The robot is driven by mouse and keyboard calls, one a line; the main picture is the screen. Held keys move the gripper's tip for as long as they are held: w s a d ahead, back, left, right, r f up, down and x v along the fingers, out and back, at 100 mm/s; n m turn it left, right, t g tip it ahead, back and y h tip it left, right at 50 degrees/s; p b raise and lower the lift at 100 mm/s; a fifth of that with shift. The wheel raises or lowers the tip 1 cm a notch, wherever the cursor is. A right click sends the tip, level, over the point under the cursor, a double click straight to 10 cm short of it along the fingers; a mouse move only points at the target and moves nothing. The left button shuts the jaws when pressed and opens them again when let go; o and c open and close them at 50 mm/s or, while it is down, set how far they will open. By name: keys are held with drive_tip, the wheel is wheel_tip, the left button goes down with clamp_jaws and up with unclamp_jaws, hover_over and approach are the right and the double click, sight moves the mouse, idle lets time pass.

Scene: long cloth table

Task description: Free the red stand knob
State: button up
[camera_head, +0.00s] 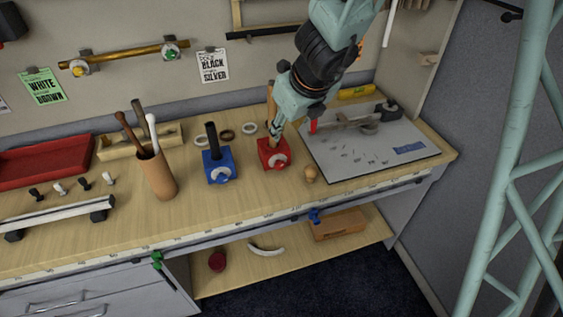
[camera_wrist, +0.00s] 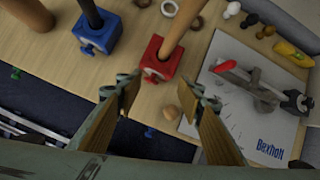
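The red stand (camera_head: 273,153) is a red block with a thick wooden post (camera_wrist: 178,28) rising from it.
A blue stand (camera_head: 218,167) with a black post is left of the red one. A small wooden knob-shaped piece (camera_head: 310,174) lies to its right, before a grey board (camera_head: 345,170) with tools. Loose rings (camera_head: 227,135) lie behind. A brown cup (camera_head: 157,176) holds sticks.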

sight(281, 165)
drive_tip(key=shift+s+d+f+m+g+p, duration=0.1)
drive_tip(key=shift+s+f+m+g+p, duration=0.2)
drive_tip(key=shift+f+m, duration=0.45)
drive_tip(key=shift+s+d+f+m+g+p, duration=0.1)
drive_tip(key=shift+s+f+m, duration=0.35)
drive_tip(key=shift+f, duration=0.5)
drive_tip(key=shift+s+f+m+g+p, duration=0.2)
drive_tip(key=shift+s+f+m, duration=0.05)
drive_tip(key=shift+f+m, duration=0.55)
drive_tip(key=shift+f, duration=0.3)
drive_tip(key=shift+b+x, duration=4.95)
drive_tip(key=shift+x, duration=1.7)
drive_tip(key=shift+w+d, duration=0.1)
drive_tip(key=c, duration=0.9)
